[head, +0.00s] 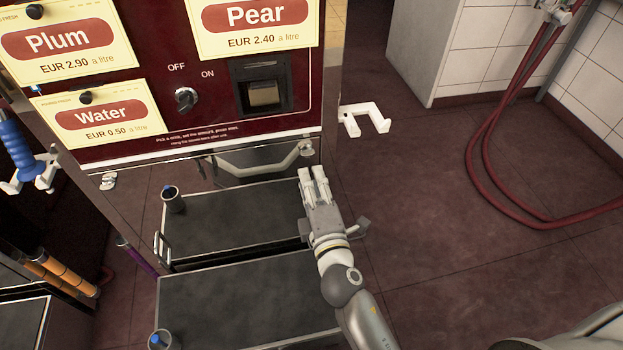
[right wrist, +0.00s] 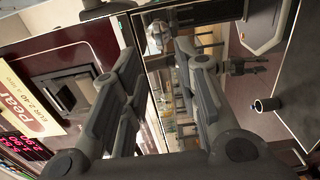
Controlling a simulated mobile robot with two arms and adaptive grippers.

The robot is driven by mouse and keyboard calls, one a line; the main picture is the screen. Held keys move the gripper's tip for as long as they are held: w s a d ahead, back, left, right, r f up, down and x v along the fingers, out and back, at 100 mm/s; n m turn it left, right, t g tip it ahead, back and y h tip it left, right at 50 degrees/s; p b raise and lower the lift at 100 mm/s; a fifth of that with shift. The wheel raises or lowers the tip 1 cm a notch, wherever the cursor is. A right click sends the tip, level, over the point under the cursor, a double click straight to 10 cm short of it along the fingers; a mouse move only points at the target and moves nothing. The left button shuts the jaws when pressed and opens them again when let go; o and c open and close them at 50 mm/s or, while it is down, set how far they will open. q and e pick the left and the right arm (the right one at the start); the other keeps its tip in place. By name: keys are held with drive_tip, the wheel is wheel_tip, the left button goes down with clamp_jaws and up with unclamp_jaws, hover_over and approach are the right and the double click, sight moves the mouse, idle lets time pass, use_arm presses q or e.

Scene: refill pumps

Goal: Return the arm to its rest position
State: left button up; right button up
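My right gripper (head: 312,172) is empty and open, with a gap between its fingers in the right wrist view (right wrist: 160,75). In the head view it is over the right part of the dark-topped cart, in front of the dispenser's lower edge. It appears apart from the dispenser, and its exact height is unclear. My right arm reaches up from the bottom of the picture. My left gripper is not in view.
The red dispenser panel (head: 215,95) stands ahead with price signs, a knob (head: 186,98) and a square button (head: 263,93). An empty white bracket (head: 364,118) juts from its right side. Red hoses (head: 477,165) hang at right. The floor (head: 440,220) between is clear.

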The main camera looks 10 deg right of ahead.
idle(0.3)
